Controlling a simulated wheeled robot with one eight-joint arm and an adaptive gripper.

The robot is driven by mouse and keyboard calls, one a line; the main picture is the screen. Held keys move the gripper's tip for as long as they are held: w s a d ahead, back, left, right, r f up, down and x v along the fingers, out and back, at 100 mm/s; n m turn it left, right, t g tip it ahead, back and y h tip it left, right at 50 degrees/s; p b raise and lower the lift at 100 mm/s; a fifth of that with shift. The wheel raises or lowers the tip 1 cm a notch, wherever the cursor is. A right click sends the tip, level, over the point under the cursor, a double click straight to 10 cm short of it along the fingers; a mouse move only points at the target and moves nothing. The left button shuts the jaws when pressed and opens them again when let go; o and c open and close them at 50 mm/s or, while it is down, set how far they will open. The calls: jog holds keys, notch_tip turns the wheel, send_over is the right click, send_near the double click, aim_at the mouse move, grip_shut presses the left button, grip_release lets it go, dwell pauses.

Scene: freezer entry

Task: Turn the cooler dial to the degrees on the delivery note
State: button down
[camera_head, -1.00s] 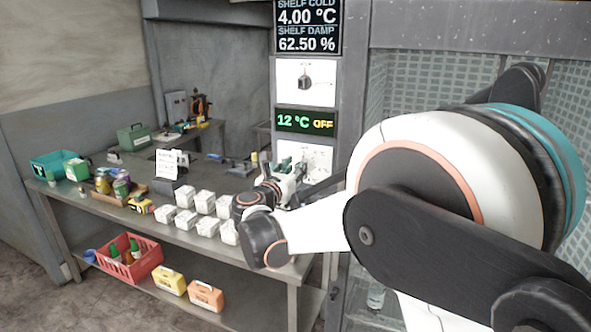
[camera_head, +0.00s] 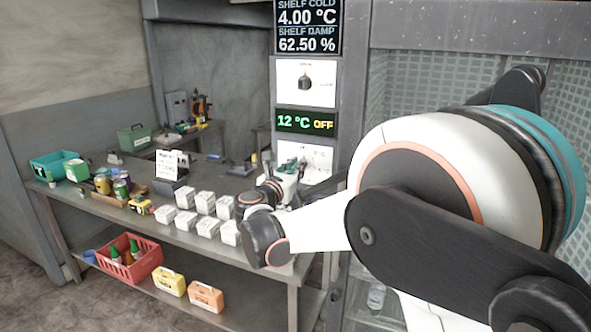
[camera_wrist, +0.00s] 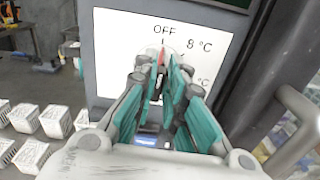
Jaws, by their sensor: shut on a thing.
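The lower dial panel (camera_head: 322,158) is a white plate on the grey post, mostly hidden by my gripper in the head view. In the wrist view the dial plate (camera_wrist: 112,45) reads "OFF" at the top and "8 °C" to its right. My gripper (camera_wrist: 162,62) has its teal fingers closed around the dial (camera_wrist: 161,57), whose red mark shows between the fingertips, near the line below "OFF". The fingers hide most of the dial. A green display (camera_head: 306,122) above reads "12 °C OFF". A white note (camera_head: 167,164) stands on the bench; its writing is too small to read.
A second white panel with a black knob (camera_head: 304,82) is above the display. A dark screen (camera_head: 307,27) reads "4.00 °C" and "62.50 %". Several white boxes (camera_head: 206,202) stand on the bench close to my arm. A dark bar (camera_wrist: 295,110) runs right of the dial.

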jog(key=shift+s+d+f+m+b, duration=0.1)
jog(key=shift+d+f+m+b, duration=0.25)
jog(key=shift+m, duration=2.85)
jog(key=shift+s+d+f+m+b, duration=0.1)
jog(key=shift+f+m+b, duration=0.35)
jog(key=shift+m, duration=2.75)
jog(key=shift+s+d+f+m+b, duration=0.15)
jog(key=shift+m+b, duration=0.45)
jog(key=shift+m, duration=2.6)
jog(key=c, duration=1.7)
grip_release()
jog(key=shift+o, duration=0.2)
jog(key=v, duration=1.2)
